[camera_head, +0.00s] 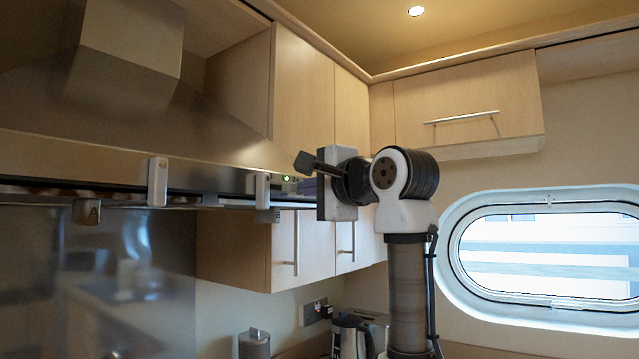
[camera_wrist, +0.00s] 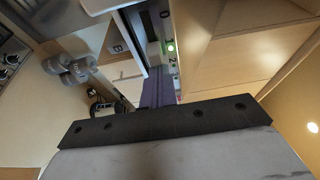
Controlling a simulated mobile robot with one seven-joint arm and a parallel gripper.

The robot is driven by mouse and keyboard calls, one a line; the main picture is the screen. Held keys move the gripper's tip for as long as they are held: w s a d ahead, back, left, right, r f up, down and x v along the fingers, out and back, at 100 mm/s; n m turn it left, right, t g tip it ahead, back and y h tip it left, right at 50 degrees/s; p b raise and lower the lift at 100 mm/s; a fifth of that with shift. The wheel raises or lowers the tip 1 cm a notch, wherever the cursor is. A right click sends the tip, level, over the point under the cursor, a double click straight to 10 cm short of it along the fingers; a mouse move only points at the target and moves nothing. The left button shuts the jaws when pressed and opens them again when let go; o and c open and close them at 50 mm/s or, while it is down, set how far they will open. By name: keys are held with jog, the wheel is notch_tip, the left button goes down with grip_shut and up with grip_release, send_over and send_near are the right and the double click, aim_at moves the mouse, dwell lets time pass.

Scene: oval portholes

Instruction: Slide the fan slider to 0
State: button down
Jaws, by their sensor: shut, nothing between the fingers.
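The steel range hood (camera_head: 130,155) has a dark control strip along its front edge. A small green light glows on this strip at its right end, with small marks beside it. In the wrist view the strip (camera_wrist: 165,30) shows the green light between marks that look like 0 and 2. Contact cannot be made out.
Wood cabinets (camera_head: 300,85) stand behind and right of the hood. Two pale upright pieces, a left one (camera_head: 157,182) and a right one (camera_head: 262,188), stick out from the hood edge. A kettle (camera_head: 350,335) stands below. An oval porthole (camera_head: 540,255) is at the right.

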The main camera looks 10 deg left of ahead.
jog(key=shift+s, duration=0.15)
jog(key=s, duration=0.1)
jog(key=s+a+b, duration=0.1)
jog(key=s, duration=0.1)
jog(key=shift+s+a+f+b, duration=0.1)
jog(key=shift+s+a+b, duration=0.2)
jog(key=shift+b, duration=0.1)
jog(key=shift+w+d, duration=0.1)
jog(key=shift+w, duration=0.05)
jog(key=shift+w+p, duration=0.3)
jog(key=shift+p, duration=0.1)
jog(key=b, duration=0.3)
send_near(290, 187)
jog(key=w+d, duration=0.2)
jog(key=d, duration=0.1)
jog(key=shift+w+f, duration=0.1)
jog(key=shift+f, duration=0.05)
